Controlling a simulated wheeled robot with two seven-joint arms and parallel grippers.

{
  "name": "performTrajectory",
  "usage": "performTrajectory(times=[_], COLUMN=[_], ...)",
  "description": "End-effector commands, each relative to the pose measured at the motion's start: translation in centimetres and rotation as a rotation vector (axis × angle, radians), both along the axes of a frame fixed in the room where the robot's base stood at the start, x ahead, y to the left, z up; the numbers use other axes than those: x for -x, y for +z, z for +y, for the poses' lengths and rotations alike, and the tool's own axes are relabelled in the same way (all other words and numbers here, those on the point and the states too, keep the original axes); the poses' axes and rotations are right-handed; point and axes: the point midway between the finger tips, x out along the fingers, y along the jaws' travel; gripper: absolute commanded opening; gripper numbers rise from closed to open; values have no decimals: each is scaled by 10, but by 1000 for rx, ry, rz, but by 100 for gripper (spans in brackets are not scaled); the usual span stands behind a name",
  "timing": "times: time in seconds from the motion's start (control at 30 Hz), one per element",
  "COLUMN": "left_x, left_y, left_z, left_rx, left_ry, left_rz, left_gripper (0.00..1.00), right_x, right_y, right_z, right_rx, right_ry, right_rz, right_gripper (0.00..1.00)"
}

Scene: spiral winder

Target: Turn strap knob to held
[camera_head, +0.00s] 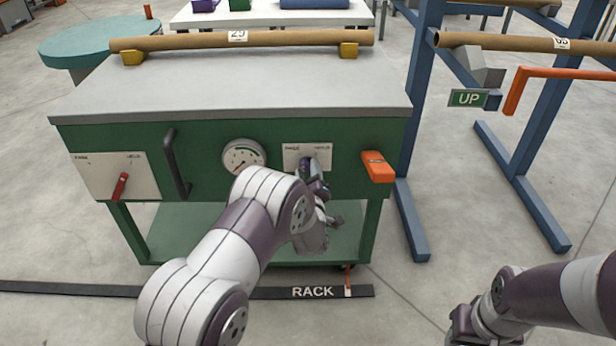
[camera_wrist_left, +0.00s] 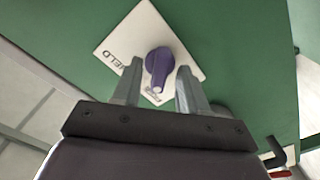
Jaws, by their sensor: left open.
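The purple strap knob (camera_wrist_left: 158,65) sits on a white label plate (camera_wrist_left: 178,45) on the green panel in the left wrist view. A word like HELD reads at the plate's left corner. The knob's narrow end points down the picture, toward a second label too small to read. My left gripper (camera_wrist_left: 156,85) is open, one finger on each side of the knob; whether they touch it I cannot tell. In the head view the plate (camera_head: 293,152) shows above my left gripper (camera_head: 313,180), which hides most of the knob. My right arm shows at lower right; its fingers do not.
The green cabinet (camera_head: 225,95) also carries a gauge (camera_head: 243,157), a black handle (camera_head: 177,162), a red lever (camera_head: 120,186) and an orange block (camera_head: 377,166). A cardboard tube (camera_head: 200,41) lies on top. A blue frame (camera_head: 420,100) stands at right.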

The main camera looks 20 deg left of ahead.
Motion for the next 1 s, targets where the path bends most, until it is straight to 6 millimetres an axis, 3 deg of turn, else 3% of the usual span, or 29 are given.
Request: performTrajectory(times=[0.23, 0.37, 0.77, 1.0], left_x=[-1, -1, -1, 0], left_y=[0, 0, 1, 1], left_z=[0, 0, 0, 0], left_rx=[-1, -1, -41, -185], left_ry=[0, 1, 0, 0], left_rz=[0, 1, 13, 57], left_gripper=[43, 0, 0, 0], right_x=[0, 0, 0, 0], right_y=[0, 0, 3, 11], right_z=[0, 0, 0, 0], right_rx=[0, 0, 0, 0], right_ry=[0, 0, 0, 0], right_rz=[0, 0, 0, 0], right_gripper=[43, 43, 43, 43])
